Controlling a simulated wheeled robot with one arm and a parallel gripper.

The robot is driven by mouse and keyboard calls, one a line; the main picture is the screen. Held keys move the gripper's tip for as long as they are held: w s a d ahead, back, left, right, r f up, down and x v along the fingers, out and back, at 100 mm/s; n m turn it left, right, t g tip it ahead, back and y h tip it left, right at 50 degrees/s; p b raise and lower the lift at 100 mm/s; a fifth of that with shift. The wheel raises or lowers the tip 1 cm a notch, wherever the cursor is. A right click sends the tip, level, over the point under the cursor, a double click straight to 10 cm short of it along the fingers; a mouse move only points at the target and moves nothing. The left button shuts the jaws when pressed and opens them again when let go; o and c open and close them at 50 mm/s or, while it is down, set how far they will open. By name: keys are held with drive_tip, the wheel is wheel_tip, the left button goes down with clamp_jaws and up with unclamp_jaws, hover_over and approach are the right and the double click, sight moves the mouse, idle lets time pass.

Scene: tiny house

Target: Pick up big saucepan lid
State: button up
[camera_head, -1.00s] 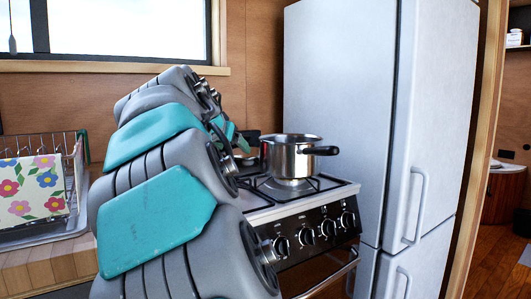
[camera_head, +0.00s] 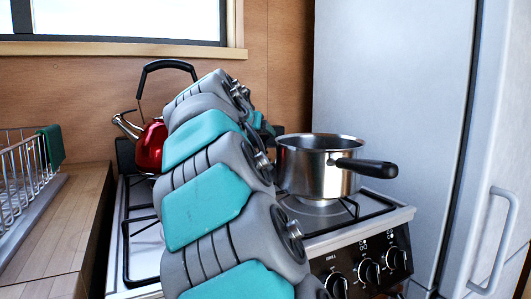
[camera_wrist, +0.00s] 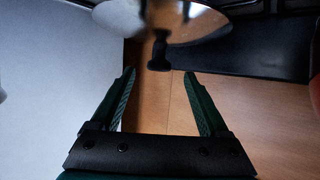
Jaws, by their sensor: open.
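The lid (camera_wrist: 195,22) shows at the top of the wrist view as a shiny metal disc, cut off by the frame edge. Its black knob (camera_wrist: 159,52) points down the picture toward my gripper (camera_wrist: 160,73). My gripper is open and empty, with its two dark green fingers apart. The knob lies in line with the gap, just beyond or at the fingertips; exact depth cannot be told. In the head view my arm hides the gripper, and I cannot make out the lid. A steel saucepan (camera_head: 308,172) with a black handle stands on the stove, its top appearing open.
A red kettle (camera_head: 150,148) stands at the back left of the stove (camera_head: 345,234), partly behind my arm. A white fridge (camera_head: 390,100) rises close on the right. A dish rack (camera_head: 25,185) sits on the wooden counter (camera_head: 70,215) at left. A wooden wall is behind.

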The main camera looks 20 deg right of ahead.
sight(262, 135)
drive_tip(key=x, duration=0.5)
drive_tip(key=shift+w+d+f, duration=0.15)
drive_tip(key=shift+d+f, duration=0.1)
drive_tip(key=shift+d, duration=0.05)
drive_tip(key=shift+c, duration=0.4)
clamp_jaws()
